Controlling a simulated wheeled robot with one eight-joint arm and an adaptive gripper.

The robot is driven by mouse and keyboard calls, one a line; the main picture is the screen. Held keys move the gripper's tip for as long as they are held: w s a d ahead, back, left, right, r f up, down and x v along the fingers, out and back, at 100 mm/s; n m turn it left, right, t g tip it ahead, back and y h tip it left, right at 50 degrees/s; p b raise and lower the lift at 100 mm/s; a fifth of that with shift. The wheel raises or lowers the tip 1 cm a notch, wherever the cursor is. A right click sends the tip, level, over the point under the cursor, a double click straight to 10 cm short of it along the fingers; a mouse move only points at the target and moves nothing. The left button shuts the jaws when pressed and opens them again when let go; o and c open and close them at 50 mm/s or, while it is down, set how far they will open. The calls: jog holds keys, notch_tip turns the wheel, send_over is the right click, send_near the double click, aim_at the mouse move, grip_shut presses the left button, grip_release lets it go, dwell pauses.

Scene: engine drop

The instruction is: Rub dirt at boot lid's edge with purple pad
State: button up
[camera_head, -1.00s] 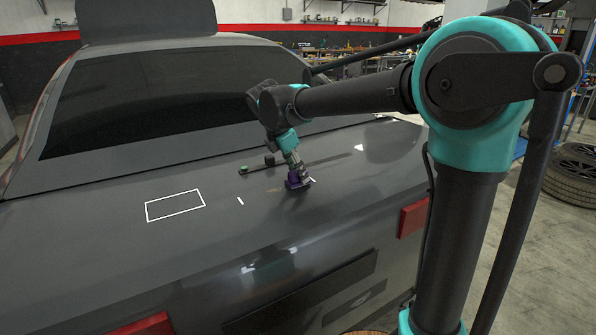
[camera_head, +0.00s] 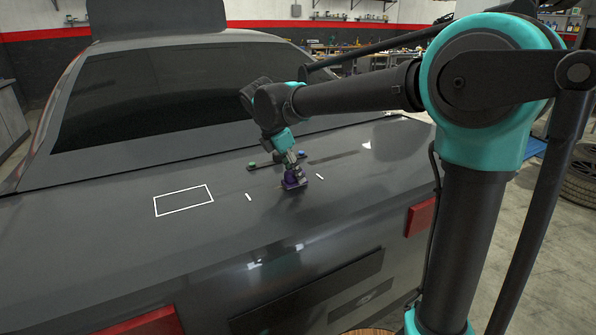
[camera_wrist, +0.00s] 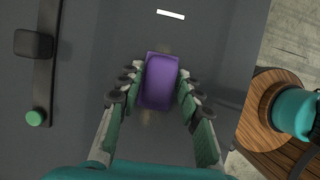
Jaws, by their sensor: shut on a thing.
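The purple pad (camera_wrist: 160,82) is between the fingers of my gripper (camera_wrist: 160,86), which is shut on it. In the head view the pad (camera_head: 293,183) is down at the boot lid (camera_head: 110,235), between two short white marks. It appears to touch the lid, though its underside is hidden. A faint brownish smear of dirt (camera_wrist: 150,117) shows beside the pad in the wrist view. Any dirt under the pad is hidden, and I cannot make out the smear clearly in the head view.
The short white marks (camera_head: 248,197) (camera_head: 320,176) flank the pad. A dark bar with a green knob (camera_head: 250,167) lies behind it. A white outlined rectangle (camera_head: 184,200) is on the lid at left. The rear window (camera_head: 160,95) rises behind; tyres (camera_head: 582,180) lie at right.

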jog(key=shift+s+a+f, duration=0.1)
jog(key=shift+s+a, duration=0.15)
jog(key=shift+a, duration=0.05)
jog(key=shift+r, duration=0.5)
jog(key=shift+s+a, duration=0.55)
jog(key=shift+a, duration=0.3)
jog(key=shift+s+a, duration=0.55)
jog(key=shift+a, duration=0.3)
jog(key=shift+s+a, duration=0.55)
jog(key=shift+a, duration=0.3)
jog(key=shift+f, duration=0.4)
jog(key=shift+w+d+r, duration=0.1)
jog(key=shift+w+d, duration=0.35)
jog(key=shift+d, duration=0.2)
jog(key=shift+w+d+f, duration=0.1)
jog(key=shift+w+d, duration=0.3)
jog(key=shift+d, duration=0.2)
jog(key=shift+w+d+f, duration=0.1)
jog(key=shift+w+d, duration=0.25)
jog(key=shift+d, duration=0.25)
